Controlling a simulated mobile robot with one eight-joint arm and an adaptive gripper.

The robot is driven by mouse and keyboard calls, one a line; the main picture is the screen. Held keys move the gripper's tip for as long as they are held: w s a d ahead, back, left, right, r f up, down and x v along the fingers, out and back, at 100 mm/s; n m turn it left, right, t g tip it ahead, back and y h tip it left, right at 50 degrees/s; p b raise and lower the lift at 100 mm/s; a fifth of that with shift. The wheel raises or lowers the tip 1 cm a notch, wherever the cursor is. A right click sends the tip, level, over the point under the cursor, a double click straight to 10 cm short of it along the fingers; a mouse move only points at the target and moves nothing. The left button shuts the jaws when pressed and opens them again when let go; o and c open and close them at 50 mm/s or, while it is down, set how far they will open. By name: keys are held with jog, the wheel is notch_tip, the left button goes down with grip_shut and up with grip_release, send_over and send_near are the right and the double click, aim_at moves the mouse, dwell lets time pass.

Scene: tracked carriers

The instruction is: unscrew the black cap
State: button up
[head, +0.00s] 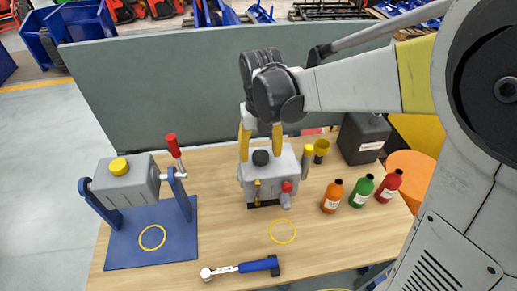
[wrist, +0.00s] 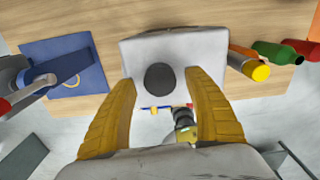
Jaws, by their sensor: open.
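The black cap (head: 261,157) sits on top of a grey box-shaped unit (head: 254,183) on the wooden table. In the wrist view the black cap (wrist: 160,77) lies on the pale top face of the unit (wrist: 143,52). My gripper (head: 261,141) is above the unit with its two yellow fingers pointing down. In the wrist view my gripper (wrist: 162,108) is open, one finger on each side of the cap with a gap to it. The fingers look apart from the cap. Whether they are level with it, I cannot tell.
A grey unit with a yellow cap (head: 119,167) hangs on a blue stand (head: 125,250) at left. Orange (head: 332,195), green (head: 361,190) and red bottles (head: 388,186) and a black canister (head: 363,139) stand at right. A ratchet (head: 240,267) lies in front. A grey panel (head: 160,90) stands behind.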

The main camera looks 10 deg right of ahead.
jog(key=m, duration=0.4)
jog(key=shift+m, duration=0.3)
jog(key=m, duration=1)
jog(key=shift+m, duration=0.4)
jog(key=m, duration=1.3)
jog(key=shift+m, duration=0.4)
jog(key=shift+f, duration=0.1)
